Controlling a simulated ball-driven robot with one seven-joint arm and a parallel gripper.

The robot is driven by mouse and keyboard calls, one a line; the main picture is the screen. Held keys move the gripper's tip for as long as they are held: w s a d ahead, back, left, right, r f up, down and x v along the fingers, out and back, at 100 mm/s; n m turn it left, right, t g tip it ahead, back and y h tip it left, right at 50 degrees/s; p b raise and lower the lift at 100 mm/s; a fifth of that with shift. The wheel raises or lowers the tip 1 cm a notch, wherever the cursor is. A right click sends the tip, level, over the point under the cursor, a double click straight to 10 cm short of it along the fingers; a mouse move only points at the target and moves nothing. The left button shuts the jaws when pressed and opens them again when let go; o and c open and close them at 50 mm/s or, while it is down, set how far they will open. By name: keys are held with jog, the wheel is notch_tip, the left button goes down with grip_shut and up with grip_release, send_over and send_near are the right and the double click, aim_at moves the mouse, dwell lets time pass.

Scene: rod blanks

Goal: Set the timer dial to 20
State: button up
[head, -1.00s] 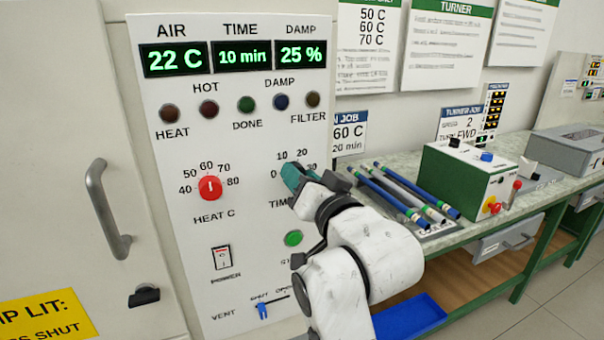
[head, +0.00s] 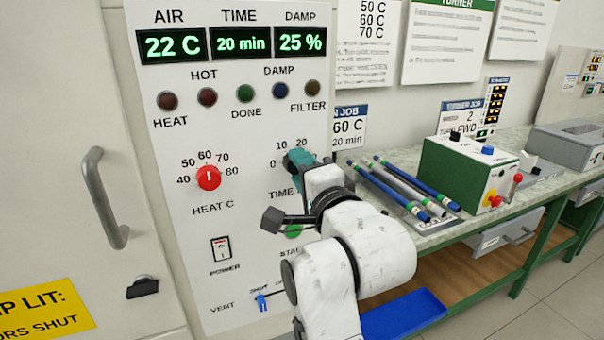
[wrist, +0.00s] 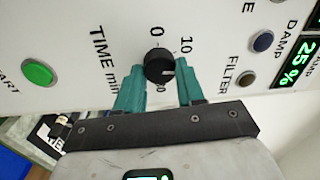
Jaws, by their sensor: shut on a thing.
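The timer dial (wrist: 158,66) is a black round knob, seen in the wrist view with numbers around it and the label TIME min. My gripper (wrist: 160,84) has its two teal fingers on either side of the knob and is shut on it. In the head view my gripper (head: 298,162) hides the knob and part of its scale; 0, 10 and 20 still show. The time display (head: 240,43) reads 20 min.
A bench (head: 440,225) with several rods and a green box (head: 465,172) stands to the right.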

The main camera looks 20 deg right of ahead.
jog(key=shift+f+m+h+b, duration=0.15)
jog(key=shift+m+b, duration=0.25)
jog(key=shift+m, duration=0.75)
jog(key=shift+m+h+b, duration=0.15)
jog(key=shift+m+b, duration=0.2)
jog(key=shift+m, duration=0.8)
jog(key=o, duration=1)
jog(key=s, duration=0.7)
jog(key=s+b, duration=0.1)
jog(key=s, duration=0.2)
jog(key=shift+s+a+f, duration=0.2)
jog(key=shift+s+f, duration=0.05)
jog(key=shift+s, duration=0.15)
jog(key=shift+f, duration=0.1)
